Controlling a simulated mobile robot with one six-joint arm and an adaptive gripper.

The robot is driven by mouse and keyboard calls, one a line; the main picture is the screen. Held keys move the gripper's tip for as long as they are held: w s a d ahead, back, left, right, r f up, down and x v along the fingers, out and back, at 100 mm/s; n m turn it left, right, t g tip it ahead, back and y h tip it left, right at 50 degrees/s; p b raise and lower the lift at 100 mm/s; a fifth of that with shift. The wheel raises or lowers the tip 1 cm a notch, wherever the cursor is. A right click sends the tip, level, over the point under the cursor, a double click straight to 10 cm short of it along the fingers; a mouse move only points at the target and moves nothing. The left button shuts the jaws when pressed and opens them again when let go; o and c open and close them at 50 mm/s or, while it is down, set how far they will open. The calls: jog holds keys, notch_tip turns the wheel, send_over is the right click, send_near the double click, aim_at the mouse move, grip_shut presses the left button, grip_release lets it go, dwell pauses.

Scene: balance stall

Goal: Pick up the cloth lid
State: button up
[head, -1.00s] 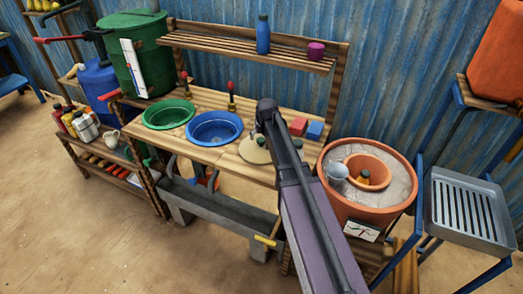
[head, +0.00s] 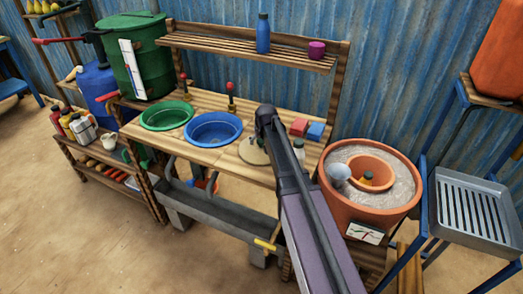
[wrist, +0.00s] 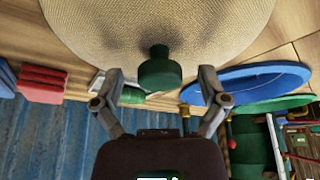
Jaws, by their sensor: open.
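The cloth lid is a round, beige woven disc with a green knob. In the wrist view the cloth lid (wrist: 90,30) fills the top, and its green knob (wrist: 160,72) stands between my fingertips. In the head view the cloth lid (head: 251,153) lies on the wooden worktop, right of the blue basin, partly hidden by my arm. My gripper (wrist: 161,78) is open, with one finger on each side of the knob and gaps visible. My arm hides the gripper's fingers in the head view.
A blue basin (head: 214,128) and a green basin (head: 167,116) sit left of the lid. Red (head: 299,127) and blue (head: 316,131) blocks and a small jar (head: 299,153) are to its right. A clay pot (head: 343,203) stands beside the worktop.

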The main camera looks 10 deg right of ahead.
aim_at(261, 140)
grip_shut()
dwell(0.3)
jog(key=shift+r, duration=0.15)
notch_tip(261, 140, up, 10)
jog(key=p, duration=1)
dwell(0.6)
jog(key=c, duration=0.7)
grip_release()
jog(key=shift+c, duration=0.2)
jog(key=c, duration=0.4)
